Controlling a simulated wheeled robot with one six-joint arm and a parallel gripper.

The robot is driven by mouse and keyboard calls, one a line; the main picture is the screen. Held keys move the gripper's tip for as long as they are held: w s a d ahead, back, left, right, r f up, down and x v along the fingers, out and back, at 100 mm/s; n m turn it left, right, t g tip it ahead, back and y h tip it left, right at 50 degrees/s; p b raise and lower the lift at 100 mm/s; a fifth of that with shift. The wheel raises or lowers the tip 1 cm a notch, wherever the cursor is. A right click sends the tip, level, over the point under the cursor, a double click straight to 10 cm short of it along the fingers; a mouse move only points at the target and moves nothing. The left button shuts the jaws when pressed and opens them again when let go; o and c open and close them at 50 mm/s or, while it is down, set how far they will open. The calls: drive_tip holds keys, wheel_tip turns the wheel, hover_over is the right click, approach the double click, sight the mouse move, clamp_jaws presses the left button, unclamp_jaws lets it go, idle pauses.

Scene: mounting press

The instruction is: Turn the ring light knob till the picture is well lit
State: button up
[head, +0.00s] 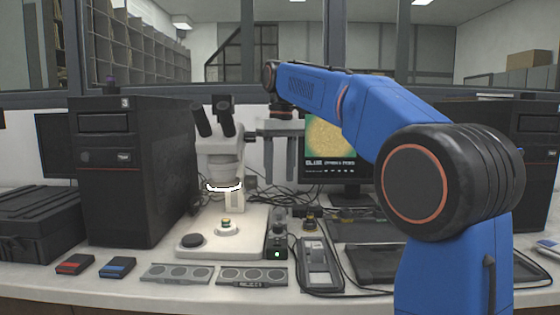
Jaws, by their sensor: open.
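The ring light (223,187) glows white under the head of the white microscope (222,150). A small black control box (277,243) with a green lamp stands to the right of the microscope base, and a small dark knob (279,214) seems to be at its back end. The monitor (335,140) shows a grainy yellow-green picture with text below, partly hidden by my arm. My gripper (280,150) is open and empty, pointing down above and behind the control box, apart from it.
A grey handset (318,263) and a black keyboard (375,263) lie to the right. A black computer tower (130,170) stands left. Cables clutter the back.

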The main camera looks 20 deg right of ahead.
drive_tip(key=shift+r, duration=1.7)
idle(0.3)
